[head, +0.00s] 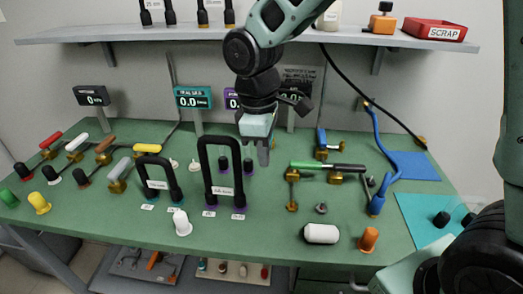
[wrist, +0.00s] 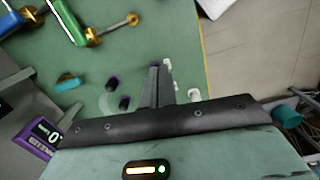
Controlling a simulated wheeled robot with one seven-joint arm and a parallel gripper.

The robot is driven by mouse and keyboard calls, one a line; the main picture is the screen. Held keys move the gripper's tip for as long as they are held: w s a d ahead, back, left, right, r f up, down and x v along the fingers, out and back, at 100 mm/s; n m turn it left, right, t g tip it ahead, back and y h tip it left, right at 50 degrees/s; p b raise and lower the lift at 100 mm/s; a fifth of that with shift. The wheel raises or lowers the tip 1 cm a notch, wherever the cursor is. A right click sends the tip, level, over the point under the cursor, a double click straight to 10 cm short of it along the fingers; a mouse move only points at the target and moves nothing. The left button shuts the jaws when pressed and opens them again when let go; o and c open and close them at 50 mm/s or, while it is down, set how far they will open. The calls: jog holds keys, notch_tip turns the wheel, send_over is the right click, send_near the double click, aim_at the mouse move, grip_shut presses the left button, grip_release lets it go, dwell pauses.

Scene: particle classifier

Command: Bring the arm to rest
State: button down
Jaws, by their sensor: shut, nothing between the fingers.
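My gripper (head: 264,158) hangs from my raised arm above the middle of the green bench, pointing down. Its fingers are together and hold nothing; they also show shut in the wrist view (wrist: 161,70). In the head view it is just right of the tall black handle (head: 222,143), and I cannot tell the exact gap. The green workbench (head: 265,222) lies below it.
A shelf (head: 200,34) with a red scrap tray (head: 435,29) runs behind my arm. The front middle is mostly clear.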

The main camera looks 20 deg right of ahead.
jog(key=s+a+m+y, duration=0.1)
jog(key=s+a+m, duration=0.2)
jog(key=s, duration=1.6)
jog(key=shift+a+m+t, duration=0.2)
jog(key=shift+m+t, duration=0.1)
jog(key=shift+r, duration=0.1)
